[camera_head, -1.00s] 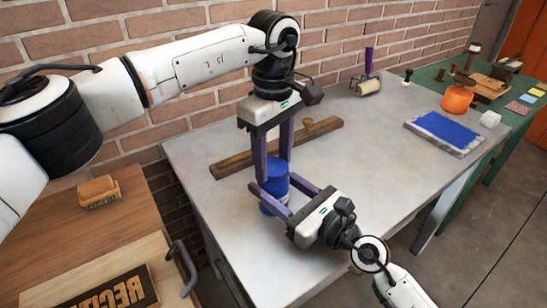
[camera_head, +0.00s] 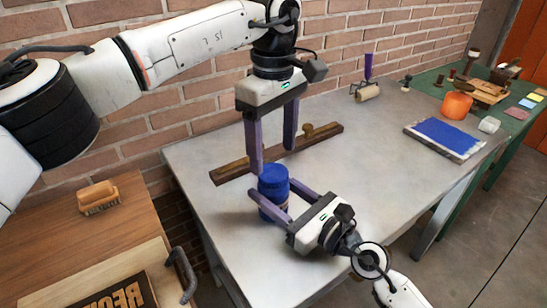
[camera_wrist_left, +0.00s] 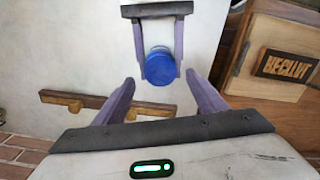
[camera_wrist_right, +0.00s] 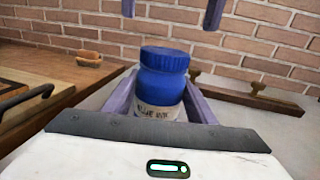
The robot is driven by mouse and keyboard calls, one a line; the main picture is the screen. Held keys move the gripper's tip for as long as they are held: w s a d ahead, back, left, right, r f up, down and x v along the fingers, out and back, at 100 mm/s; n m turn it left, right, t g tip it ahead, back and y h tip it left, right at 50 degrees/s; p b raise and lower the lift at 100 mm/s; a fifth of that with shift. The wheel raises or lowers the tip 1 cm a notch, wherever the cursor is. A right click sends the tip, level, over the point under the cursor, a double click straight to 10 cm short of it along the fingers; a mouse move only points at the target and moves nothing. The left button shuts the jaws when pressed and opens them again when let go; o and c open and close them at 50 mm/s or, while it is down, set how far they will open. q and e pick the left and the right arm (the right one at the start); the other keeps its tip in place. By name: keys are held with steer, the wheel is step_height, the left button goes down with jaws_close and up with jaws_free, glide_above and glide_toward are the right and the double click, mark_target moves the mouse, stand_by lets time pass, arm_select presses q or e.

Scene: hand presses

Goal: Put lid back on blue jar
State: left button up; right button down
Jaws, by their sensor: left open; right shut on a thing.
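The blue jar (camera_head: 271,207) stands upright on the grey metal table, with a blue lid (camera_head: 273,178) sitting on its top. In the right wrist view the jar (camera_wrist_right: 158,100) shows a pale label, and the lid (camera_wrist_right: 165,57) looks level on it. My right gripper (camera_head: 283,201) is shut on the jar's body, one finger on each side. My left gripper (camera_head: 272,161) is open and empty above the lid, pointing down. In the left wrist view its fingers (camera_wrist_left: 163,97) are spread wide, with the lid (camera_wrist_left: 160,68) seen beyond them.
A wooden bar with a knob (camera_head: 280,153) lies behind the jar. A blue ink slab (camera_head: 445,139), an orange pot (camera_head: 457,105), a white cup (camera_head: 489,124) and a roller (camera_head: 367,92) stand farther right. A brush (camera_head: 98,197) sits on the wooden cabinet at left. The table's middle is clear.

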mark_target(273, 172)
arm_select(q)
steer(key=shift+c, duration=0.3)
steer(key=n, duration=0.3)
steer(key=r+n, duration=0.1)
steer(key=n, duration=0.2)
steer(key=shift+r, duration=0.15)
steer(key=n, duration=0.4)
steer(key=shift+r+n, duration=0.3)
steer(key=shift+r, duration=0.1)
steer(key=n, duration=0.4)
steer(key=shift+r, duration=0.35)
steer(key=n, duration=0.4)
steer(key=shift+r+n, duration=0.3)
steer(key=shift+r, duration=0.1)
steer(key=shift+f, duration=0.1)
steer(key=shift+f, duration=3.95)
steer(key=shift+c, duration=0.3)
